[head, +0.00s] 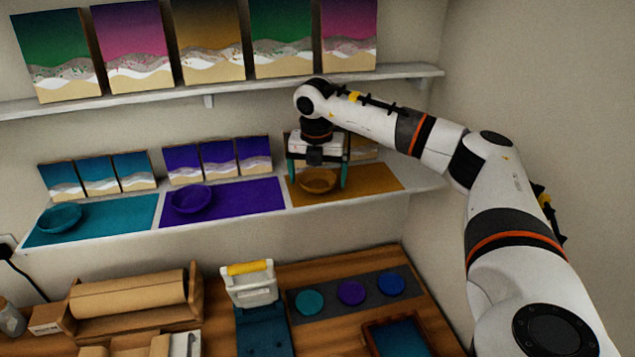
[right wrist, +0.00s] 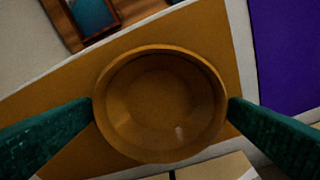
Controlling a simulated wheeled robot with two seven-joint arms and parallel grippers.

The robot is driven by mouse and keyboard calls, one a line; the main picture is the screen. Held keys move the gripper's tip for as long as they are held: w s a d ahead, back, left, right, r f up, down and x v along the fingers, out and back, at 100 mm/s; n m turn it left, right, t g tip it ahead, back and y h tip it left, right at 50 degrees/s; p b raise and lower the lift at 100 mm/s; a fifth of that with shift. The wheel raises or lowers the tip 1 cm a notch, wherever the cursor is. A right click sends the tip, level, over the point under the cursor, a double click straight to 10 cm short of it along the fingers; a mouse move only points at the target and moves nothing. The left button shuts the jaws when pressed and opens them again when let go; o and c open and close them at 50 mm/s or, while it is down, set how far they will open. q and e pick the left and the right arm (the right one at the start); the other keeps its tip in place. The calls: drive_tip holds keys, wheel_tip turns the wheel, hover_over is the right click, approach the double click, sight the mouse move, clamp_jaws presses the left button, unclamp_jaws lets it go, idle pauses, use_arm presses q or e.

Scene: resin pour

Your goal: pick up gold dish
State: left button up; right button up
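The gold dish (head: 319,181) is a shallow round bowl on the gold mat (head: 377,182), at the right end of the lower shelf. My right gripper (head: 318,179) points down over it, its two green fingers wide apart on opposite sides of the dish. In the right wrist view the dish (right wrist: 160,105) lies centred between the fingertips (right wrist: 161,109), which come right up to its rim on both sides. Firm contact cannot be made out. The dish appears to rest on the mat. My left gripper is not in view.
A purple dish (head: 192,199) and a teal dish (head: 59,218) sit on matching mats to the left. Small panels stand close behind the dishes. The upper shelf (head: 220,97) holds larger panels. Below, a wooden counter carries a dark strip of small discs (head: 351,293) and a framed tray (head: 398,337).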

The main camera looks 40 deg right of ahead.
drive_tip(key=c, duration=0.9)
drive_tip(key=shift+o, duration=0.2)
drive_tip(key=shift+r, duration=0.2)
